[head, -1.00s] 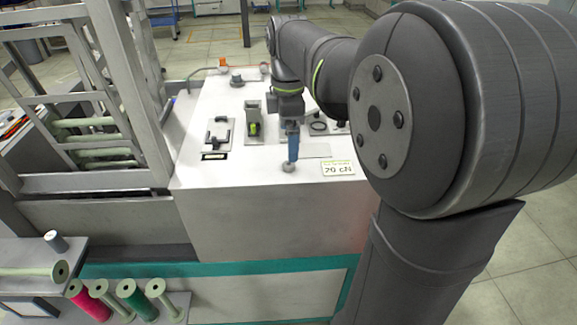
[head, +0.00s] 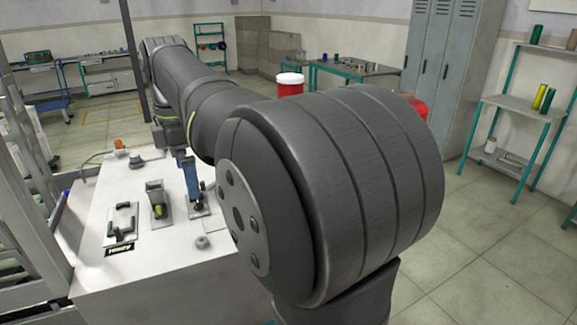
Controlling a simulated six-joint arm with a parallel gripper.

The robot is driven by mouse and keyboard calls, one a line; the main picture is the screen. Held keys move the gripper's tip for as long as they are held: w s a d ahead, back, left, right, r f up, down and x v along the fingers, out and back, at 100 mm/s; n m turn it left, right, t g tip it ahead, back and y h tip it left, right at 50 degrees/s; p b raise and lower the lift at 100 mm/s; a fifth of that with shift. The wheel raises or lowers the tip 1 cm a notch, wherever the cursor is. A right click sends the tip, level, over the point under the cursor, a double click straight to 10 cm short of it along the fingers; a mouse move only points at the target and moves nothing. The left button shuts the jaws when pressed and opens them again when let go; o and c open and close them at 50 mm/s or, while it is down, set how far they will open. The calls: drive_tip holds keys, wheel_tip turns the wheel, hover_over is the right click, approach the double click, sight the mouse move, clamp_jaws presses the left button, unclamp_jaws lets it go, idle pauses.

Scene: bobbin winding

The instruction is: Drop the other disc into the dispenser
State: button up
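My gripper (head: 193,192) shows small in the head view, with a blue part pointing down over the white machine top. Its tip is in front of or just above a small dark fixture on a pale plate (head: 199,208). Whether its fingers are open, and whether they hold a disc, is too small to tell. A small round grey piece (head: 203,241) stands on the top, nearer to me than the gripper. To the gripper's left is an upright grey holder (head: 157,198) with a yellow-green piece in it. I cannot tell which fixture is the dispenser. No loose disc shows clearly.
My arm covers the right part of the machine top (head: 150,262). A black handle on a white plate (head: 121,226) and a small display (head: 120,249) are at the left. A metal frame (head: 30,190) rises at the left edge. Red bins and shelves stand far behind.

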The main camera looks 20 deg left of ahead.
drive_tip(key=c, duration=1.3)
drive_tip(key=m, duration=3.6)
approach(202, 240)
drive_tip(key=shift+f, duration=3.75)
drive_tip(key=shift+r, duration=0.1)
drive_tip(key=c, duration=0.6)
